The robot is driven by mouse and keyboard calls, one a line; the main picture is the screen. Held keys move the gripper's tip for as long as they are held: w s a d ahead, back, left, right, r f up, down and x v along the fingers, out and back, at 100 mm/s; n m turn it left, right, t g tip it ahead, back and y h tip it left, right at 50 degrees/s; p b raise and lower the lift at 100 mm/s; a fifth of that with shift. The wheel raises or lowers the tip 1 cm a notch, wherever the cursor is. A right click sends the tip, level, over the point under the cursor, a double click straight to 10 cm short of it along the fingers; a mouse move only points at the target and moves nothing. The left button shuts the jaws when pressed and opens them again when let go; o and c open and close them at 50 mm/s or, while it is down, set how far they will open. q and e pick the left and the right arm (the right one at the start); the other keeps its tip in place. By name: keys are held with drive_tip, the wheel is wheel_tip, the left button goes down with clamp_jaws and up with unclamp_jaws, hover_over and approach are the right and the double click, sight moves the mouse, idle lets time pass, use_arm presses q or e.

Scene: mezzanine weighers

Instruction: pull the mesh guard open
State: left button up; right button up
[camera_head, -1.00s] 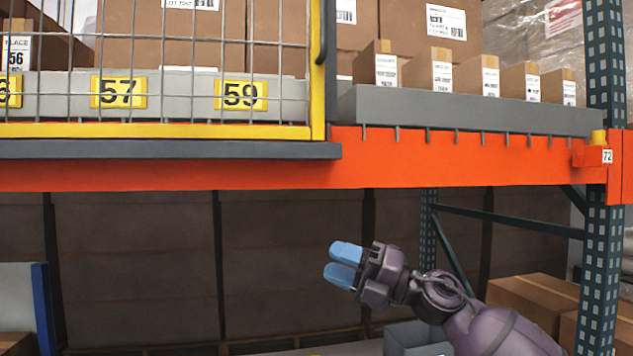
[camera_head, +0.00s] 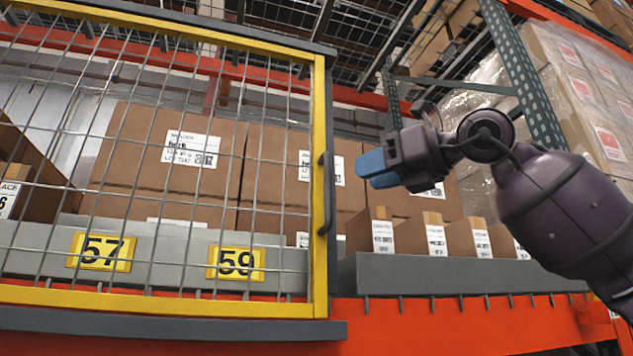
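The mesh guard (camera_head: 319,120) is a yellow frame with grey wire mesh, standing upright across the left part of the shelf, in front of large cartons. Its dark vertical handle (camera_head: 327,193) is on the right edge of the frame. My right gripper (camera_head: 372,168) has blue fingertips that point left towards the handle. In the picture it is just right of the handle, with a small gap, and does not touch it. The fingertips overlap in this view, so their opening is unclear. My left gripper is out of view.
Small labelled boxes (camera_head: 370,232) stand on a grey ledge (camera_head: 450,275) right of the guard. An orange beam (camera_head: 440,318) runs below. Number plates 57 (camera_head: 101,252) and 59 (camera_head: 235,263) show behind the mesh. A perforated rack post (camera_head: 522,75) stands at upper right.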

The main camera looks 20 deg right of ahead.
drive_tip(key=r, duration=0.2)
drive_tip(key=p, duration=0.2)
hover_over(329, 217)
drive_tip(key=shift+w+d+f+t, duration=0.1)
drive_tip(key=shift+w+f+t, duration=0.05)
drive_tip(key=shift+w+t, duration=0.15)
drive_tip(key=shift+w, duration=0.1)
clamp_jaws()
